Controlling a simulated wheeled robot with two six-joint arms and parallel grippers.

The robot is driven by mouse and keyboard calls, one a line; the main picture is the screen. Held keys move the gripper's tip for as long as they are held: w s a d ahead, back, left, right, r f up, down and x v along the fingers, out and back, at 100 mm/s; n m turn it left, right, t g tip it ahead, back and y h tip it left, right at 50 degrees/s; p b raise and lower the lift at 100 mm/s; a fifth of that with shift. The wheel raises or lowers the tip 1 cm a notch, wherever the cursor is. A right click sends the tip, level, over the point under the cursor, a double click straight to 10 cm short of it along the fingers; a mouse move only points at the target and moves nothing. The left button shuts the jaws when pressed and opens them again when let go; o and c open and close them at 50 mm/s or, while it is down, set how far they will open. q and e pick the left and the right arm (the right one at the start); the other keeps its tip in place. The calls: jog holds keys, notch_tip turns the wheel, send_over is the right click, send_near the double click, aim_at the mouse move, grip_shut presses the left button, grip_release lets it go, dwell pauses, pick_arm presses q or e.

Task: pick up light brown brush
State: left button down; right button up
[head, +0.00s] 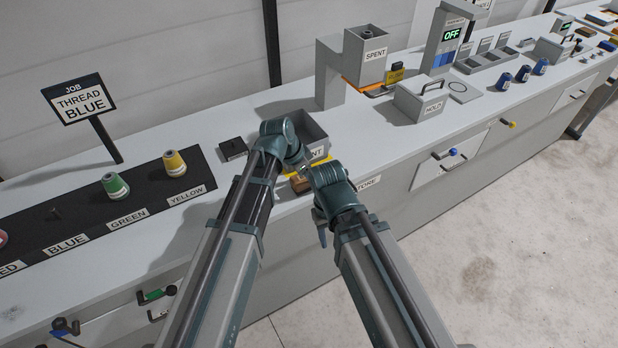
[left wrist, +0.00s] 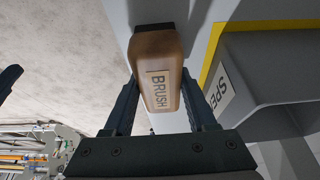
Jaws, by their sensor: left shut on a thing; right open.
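The light brown brush (left wrist: 158,68), a rounded block marked BRUSH, is between the fingers of my left gripper (left wrist: 160,100) in the left wrist view. The gripper is shut on it, with one finger along each long side. In the head view the brush (head: 300,184) shows partly below my left wrist, by the counter's front edge. I cannot tell whether it touches the counter. My right gripper (head: 321,230) points down in front of the counter, just right of the brush; it is open and empty, mostly hidden by its wrist.
A grey open bin (head: 310,128) with a yellow edge stands right behind the brush; its SPENT label shows in the left wrist view (left wrist: 222,88). A small dark block (head: 232,148) lies to its left. The spool mat (head: 140,205) is further left. Floor is open in front.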

pick_arm(q)
notch_tip(320, 180, up, 11)
jog(key=p, duration=1)
jog(key=shift+f, duration=0.2)
jog(key=shift+f, duration=0.1)
jog(key=c, duration=0.8)
grip_release()
jog(key=c, duration=0.6)
notch_tip(320, 180, down, 3)
jog(key=b, duration=0.2)
jog(key=shift+f+b, duration=0.1)
jog(key=shift+b, duration=0.3)
